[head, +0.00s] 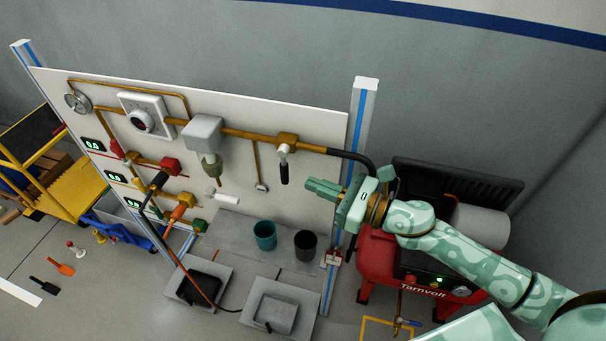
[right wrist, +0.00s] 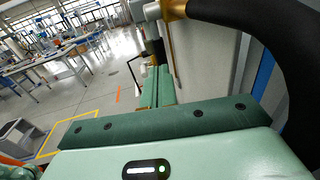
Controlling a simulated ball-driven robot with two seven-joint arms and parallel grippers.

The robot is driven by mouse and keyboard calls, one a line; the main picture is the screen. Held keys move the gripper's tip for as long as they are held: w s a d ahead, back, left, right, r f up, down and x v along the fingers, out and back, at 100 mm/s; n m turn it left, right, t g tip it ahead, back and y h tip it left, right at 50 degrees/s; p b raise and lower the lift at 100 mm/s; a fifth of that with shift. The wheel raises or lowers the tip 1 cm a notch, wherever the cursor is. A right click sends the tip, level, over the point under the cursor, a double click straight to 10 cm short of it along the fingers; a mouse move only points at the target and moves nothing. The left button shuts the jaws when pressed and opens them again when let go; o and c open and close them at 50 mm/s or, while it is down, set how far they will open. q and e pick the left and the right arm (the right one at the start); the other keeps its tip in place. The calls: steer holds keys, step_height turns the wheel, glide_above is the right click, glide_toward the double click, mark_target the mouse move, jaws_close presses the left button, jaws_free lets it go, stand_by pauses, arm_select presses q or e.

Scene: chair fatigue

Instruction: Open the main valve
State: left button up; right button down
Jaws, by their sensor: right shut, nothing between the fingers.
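A valve with a black lever handle (head: 284,172) sits on the brass pipe at the right of the white panel. Its lever hangs straight down, across the pipe line. No label marks it as the main valve. My right gripper (head: 308,186) is shut and empty. Its green fingers point left, just right of the lever's lower end in the head view, with a visible gap. In the right wrist view the closed fingers (right wrist: 156,88) point away from the camera, below a dark handle (right wrist: 155,48) and a brass fitting (right wrist: 173,9). My left gripper is out of view.
A black hose (head: 352,154) curves from the pipe above my right gripper. A panel post (head: 362,115) stands close behind. A red compressor (head: 376,262) is below my arm. Teal (head: 264,235) and dark (head: 305,244) cups stand on a low shelf.

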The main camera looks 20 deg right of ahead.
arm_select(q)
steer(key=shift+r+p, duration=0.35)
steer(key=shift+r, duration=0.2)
arm_select(e)
steer(key=x, duration=0.4)
arm_select(q)
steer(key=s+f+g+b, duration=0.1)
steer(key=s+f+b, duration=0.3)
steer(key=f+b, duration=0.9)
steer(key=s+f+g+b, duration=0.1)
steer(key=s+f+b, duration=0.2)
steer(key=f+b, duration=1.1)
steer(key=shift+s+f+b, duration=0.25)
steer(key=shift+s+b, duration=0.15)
steer(key=shift+b, duration=0.4)
arm_select(e)
steer(key=w+a+r+m+t+y, duration=0.2)
steer(key=w+a+m+t+y, duration=0.1)
steer(key=a+t, duration=0.4)
steer(key=shift+w+a+t+y, duration=0.4)
steer(key=shift+w+a+y, duration=0.4)
steer(key=shift+w, duration=0.6)
steer(key=shift+r, duration=0.1)
